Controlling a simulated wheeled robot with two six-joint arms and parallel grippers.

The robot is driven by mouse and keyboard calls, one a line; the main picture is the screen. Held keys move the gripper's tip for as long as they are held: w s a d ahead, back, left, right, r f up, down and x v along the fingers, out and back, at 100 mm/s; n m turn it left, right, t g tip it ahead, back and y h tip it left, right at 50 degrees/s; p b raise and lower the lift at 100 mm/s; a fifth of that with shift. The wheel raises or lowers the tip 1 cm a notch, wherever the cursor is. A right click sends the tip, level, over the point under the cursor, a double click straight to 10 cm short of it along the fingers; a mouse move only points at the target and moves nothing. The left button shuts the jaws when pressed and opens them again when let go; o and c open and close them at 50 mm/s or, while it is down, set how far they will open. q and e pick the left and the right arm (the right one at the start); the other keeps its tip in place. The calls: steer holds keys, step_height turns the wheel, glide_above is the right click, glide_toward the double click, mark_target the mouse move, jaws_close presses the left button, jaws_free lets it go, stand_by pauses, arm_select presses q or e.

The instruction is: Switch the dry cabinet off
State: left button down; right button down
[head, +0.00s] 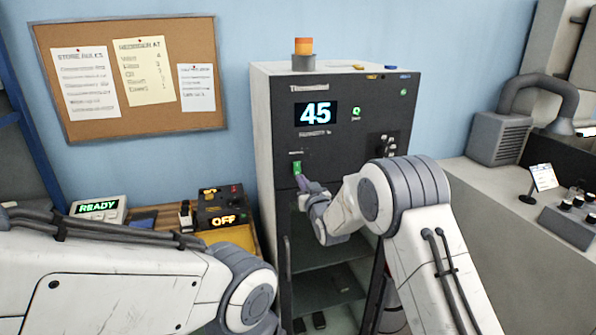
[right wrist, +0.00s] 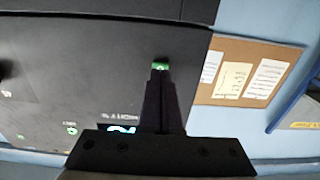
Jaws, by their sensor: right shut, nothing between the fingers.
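The dry cabinet (head: 340,95) stands in the middle of the head view, dark-fronted, with a display (head: 315,114) reading 45. A small green-lit switch (head: 297,168) sits on its front below the display, at the left. My right gripper (head: 301,181) is shut and empty, its fingertips just below the switch. In the right wrist view the shut fingers (right wrist: 160,75) point at the green switch (right wrist: 161,66) and overlap its lower part; I cannot tell whether they touch it. My left arm comes in at the lower left of the head view; its gripper is not visible.
An orange lamp (head: 304,47) tops the cabinet. A box reading OFF (head: 223,219) and a unit reading READY (head: 97,207) stand at the left. A pinboard (head: 131,78) hangs on the blue wall. A grey bench (head: 490,200) with equipment is at the right.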

steer(key=shift+b+x, duration=0.35)
steer(key=shift+x, duration=0.8)
steer(key=b+v, duration=0.3)
steer(key=v, duration=0.5)
stand_by(0.6)
steer(key=shift+s, duration=0.1)
steer(key=s+a+f+n+g, duration=0.1)
steer(key=s+a+g, duration=0.15)
steer(key=s, duration=0.35)
steer(key=s+a+f+g, duration=0.2)
steer(key=s+g, duration=0.1)
steer(key=s, duration=0.2)
steer(key=s+d+f+n+g+h, duration=0.1)
steer(key=s+g, duration=0.3)
steer(key=s, duration=0.8)
steer(key=s+d+f+g+h, duration=0.2)
steer(key=s+d+g, duration=0.1)
steer(key=s, duration=0.9)
steer(key=s+d+f+n+g+h, duration=0.1)
steer(key=s+d+g, duration=0.3)
steer(key=s, duration=0.8)
steer(key=shift+d+f+n+g+h+b, duration=0.2)
steer(key=shift+f+n+g+h+b, duration=0.15)
steer(key=shift+f, duration=0.5)
